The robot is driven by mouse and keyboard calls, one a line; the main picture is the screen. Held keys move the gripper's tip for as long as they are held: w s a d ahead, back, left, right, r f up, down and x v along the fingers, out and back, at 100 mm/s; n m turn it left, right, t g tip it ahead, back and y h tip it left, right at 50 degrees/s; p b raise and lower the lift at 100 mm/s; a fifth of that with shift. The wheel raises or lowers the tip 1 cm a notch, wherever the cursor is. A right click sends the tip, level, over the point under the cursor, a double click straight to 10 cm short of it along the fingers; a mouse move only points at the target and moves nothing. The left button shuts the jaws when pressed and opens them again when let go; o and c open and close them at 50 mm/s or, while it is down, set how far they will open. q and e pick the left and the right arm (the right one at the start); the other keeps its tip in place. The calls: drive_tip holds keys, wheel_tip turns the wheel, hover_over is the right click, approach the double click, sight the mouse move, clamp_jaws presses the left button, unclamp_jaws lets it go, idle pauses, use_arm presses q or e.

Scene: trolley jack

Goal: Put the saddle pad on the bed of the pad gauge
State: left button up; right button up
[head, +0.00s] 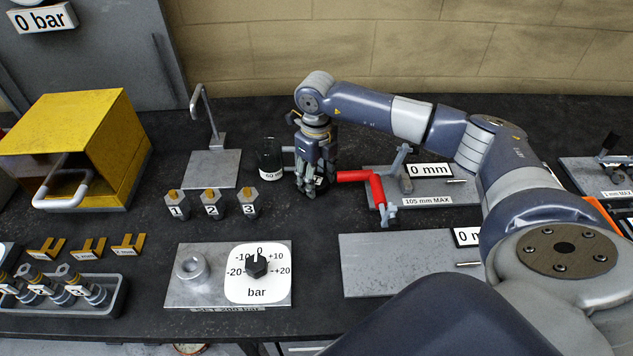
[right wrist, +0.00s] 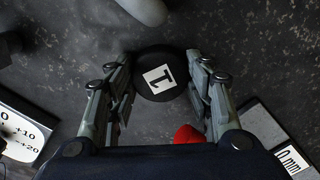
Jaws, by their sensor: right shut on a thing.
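The saddle pad appears to be the round black disc with a white number label (right wrist: 158,78) in the right wrist view. My right gripper (right wrist: 165,90) is shut on it, one finger on each side. In the head view my right gripper (head: 314,184) is low over the dark bench, left of the red bent handle, and mostly hides the disc. No gauge is labelled as the pad gauge. Candidates are the grey gauge plate marked 105 mm MAX (head: 440,190) and the gauge marked 1 mm MAX (head: 612,178) at the right edge. My left gripper is not in view.
The red handle (head: 377,190) lies close to my right gripper. A dark cylinder (head: 270,158) stands behind-left. Numbered hex pieces (head: 211,204) stand left. A plate with a bar dial (head: 258,274) and a flat plate (head: 380,265) are in front. My right arm covers the right side.

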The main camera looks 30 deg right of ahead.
drive_tip(key=shift+r+b, duration=0.35)
drive_tip(key=shift+r, duration=0.15)
wheel_tip(320, 180, up, 2)
drive_tip(key=shift+s+r+b, duration=0.1)
drive_tip(key=shift+r+b, duration=0.1)
drive_tip(key=shift+b, duration=0.45)
drive_tip(key=s+a+b, duration=0.1)
drive_tip(key=s+a, duration=0.2)
drive_tip(key=s, duration=0.1)
drive_tip(key=s+a+r+b, duration=0.1)
drive_tip(key=s+a, duration=0.1)
drive_tip(key=s, duration=0.2)
drive_tip(key=s+a+b, duration=0.1)
drive_tip(key=s+a, duration=0.2)
drive_tip(key=s, duration=0.2)
drive_tip(key=shift+s+a+r+b, duration=0.1)
drive_tip(key=shift+a+r+b, duration=0.2)
drive_tip(key=shift+a+b, duration=0.1)
